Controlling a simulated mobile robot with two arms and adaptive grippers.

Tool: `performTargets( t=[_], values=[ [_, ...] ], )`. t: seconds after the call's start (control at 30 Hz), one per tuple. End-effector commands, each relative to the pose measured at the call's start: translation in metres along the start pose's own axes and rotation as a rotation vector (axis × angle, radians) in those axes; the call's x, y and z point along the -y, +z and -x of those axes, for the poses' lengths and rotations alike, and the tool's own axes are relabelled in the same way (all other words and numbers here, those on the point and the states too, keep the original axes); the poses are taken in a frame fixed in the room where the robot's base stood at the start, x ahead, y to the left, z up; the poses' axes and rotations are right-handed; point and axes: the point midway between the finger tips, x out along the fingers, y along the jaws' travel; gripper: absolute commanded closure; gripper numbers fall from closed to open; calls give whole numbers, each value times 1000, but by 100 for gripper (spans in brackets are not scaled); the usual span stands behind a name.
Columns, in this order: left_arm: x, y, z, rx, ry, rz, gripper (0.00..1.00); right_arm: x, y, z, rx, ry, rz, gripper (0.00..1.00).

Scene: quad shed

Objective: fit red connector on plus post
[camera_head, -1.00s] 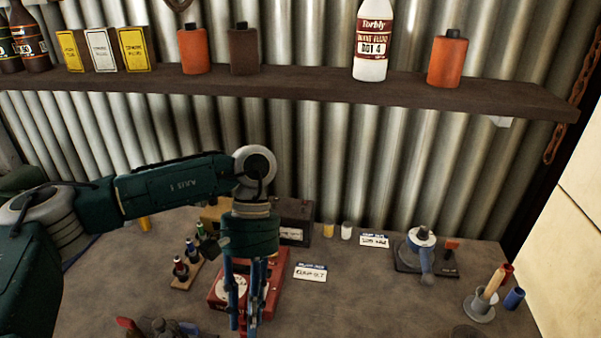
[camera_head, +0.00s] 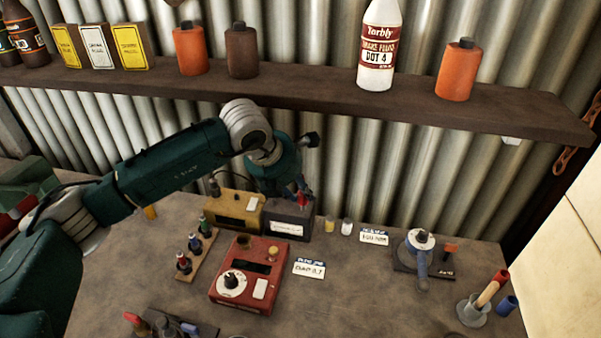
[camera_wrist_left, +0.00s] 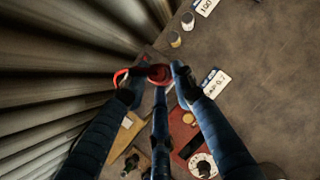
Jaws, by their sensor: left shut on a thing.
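My left gripper (camera_head: 301,192) is at the back of the bench, over the right end of a dark box-shaped battery (camera_head: 288,228) with a white label. It is shut on the red connector (camera_head: 304,199), a small red piece at its fingertips. In the left wrist view the red connector (camera_wrist_left: 158,74) sits between the fingertips of the left gripper (camera_wrist_left: 155,86), with a red loop beside it to the left. I cannot make out the plus post; the gripper and connector cover that part of the battery. Whether the connector touches the battery is unclear. My right gripper is not in view.
A yellow-brown box (camera_head: 236,212) stands left of the battery. A red box with a dial (camera_head: 246,275) and a wooden rack (camera_head: 194,256) stand in front. Two small cups (camera_head: 338,226) stand to the right. A shelf (camera_head: 300,99) with bottles overhangs behind.

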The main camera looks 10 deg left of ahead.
Motion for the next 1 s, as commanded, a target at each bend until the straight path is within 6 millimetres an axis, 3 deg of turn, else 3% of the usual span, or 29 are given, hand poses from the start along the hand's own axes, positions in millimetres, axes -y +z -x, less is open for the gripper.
performTargets(
  t=[0.1,0.27,1.0],
  values=[
    [-4,17,4,4,65,116,96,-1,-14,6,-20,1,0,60],
    [-8,24,5,3,107,197,96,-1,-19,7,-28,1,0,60],
    [-11,5,-29,2,114,209,96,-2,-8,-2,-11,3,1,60]
  ],
)
